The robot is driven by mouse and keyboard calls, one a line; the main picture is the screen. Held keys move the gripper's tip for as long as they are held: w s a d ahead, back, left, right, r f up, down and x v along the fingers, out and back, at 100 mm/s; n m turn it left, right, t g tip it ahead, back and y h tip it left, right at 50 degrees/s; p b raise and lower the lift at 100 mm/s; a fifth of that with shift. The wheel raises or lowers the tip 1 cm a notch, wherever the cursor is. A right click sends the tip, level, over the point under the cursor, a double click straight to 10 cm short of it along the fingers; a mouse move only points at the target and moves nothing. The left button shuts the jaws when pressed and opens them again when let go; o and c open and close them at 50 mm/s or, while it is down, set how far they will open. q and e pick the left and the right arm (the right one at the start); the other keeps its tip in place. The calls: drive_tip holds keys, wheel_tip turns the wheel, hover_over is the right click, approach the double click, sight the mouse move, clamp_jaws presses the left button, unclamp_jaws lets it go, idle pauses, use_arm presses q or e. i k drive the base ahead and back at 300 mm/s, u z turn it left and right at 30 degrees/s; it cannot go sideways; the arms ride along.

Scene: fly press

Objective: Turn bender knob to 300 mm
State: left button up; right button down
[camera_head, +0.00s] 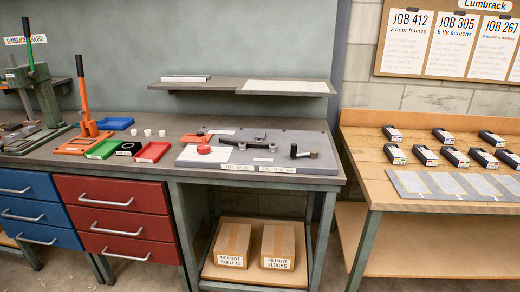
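A flat grey plate (212,161) lies on the workbench right of its middle and looks like the bender's base. A round red knob (203,149) sits on its left part; any mark or number on it is too small to read. A dark curved bar (240,143) runs across the plate's middle. White labels (254,168) on the front edge are unreadable. Neither of my grippers shows in the head view.
Green (101,150), red (152,152) and blue (115,123) trays and an orange lever press (84,132) stand to the left. A shelf (240,87) hangs above the bench. A wooden table (375,191) with several black blocks stands to the right.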

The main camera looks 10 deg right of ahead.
sight(203, 148)
drive_tip(key=z, duration=0.45)
drive_tip(key=i, duration=1.1)
drive_tip(key=u, duration=0.4)
